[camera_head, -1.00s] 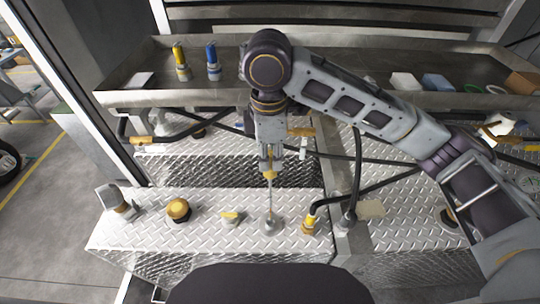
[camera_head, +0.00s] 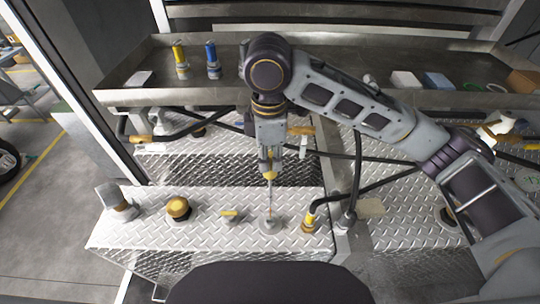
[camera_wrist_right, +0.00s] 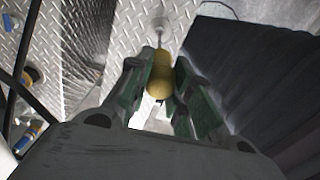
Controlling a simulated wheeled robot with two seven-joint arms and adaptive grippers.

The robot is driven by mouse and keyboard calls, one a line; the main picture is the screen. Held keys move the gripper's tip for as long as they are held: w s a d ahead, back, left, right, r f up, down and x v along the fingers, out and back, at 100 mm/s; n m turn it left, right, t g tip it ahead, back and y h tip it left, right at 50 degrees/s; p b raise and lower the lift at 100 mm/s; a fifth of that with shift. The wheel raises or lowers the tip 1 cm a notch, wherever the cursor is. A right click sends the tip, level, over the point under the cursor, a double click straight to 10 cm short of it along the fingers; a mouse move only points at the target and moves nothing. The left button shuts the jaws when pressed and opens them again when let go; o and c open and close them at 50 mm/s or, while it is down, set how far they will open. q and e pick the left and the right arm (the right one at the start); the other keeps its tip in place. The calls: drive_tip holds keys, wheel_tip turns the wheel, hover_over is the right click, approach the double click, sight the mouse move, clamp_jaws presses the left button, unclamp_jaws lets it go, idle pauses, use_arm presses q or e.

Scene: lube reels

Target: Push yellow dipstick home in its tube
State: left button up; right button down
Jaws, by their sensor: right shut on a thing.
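The yellow dipstick handle (camera_wrist_right: 159,72) is between the fingers of my right gripper (camera_wrist_right: 160,85), which is shut on it. In the head view my right gripper (camera_head: 268,162) points down, and the yellow handle (camera_head: 269,176) shows just below its fingertips. The thin dipstick rod (camera_head: 270,199) runs down, close to upright, into the grey round tube base (camera_head: 270,224) on the tread-plate deck. A length of rod still shows between handle and tube. The tube mouth also shows in the wrist view (camera_wrist_right: 160,27). My left gripper is not in view.
A shelf tray (camera_head: 130,97) behind holds yellow and blue bottles.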

drive_tip(key=shift+f, duration=0.15)
drive_tip(key=shift+f, duration=1.55)
drive_tip(key=shift+f, duration=0.2)
drive_tip(key=b, duration=0.3)
hover_over(270, 202)
drive_tip(key=shift+w+f, duration=0.1)
drive_tip(key=shift+f, duration=3.9)
drive_tip(key=shift+f, duration=0.25)
drive_tip(key=shift+f+b, duration=0.45)
drive_tip(key=shift+f, duration=4)
drive_tip(key=shift+f, duration=0.1)
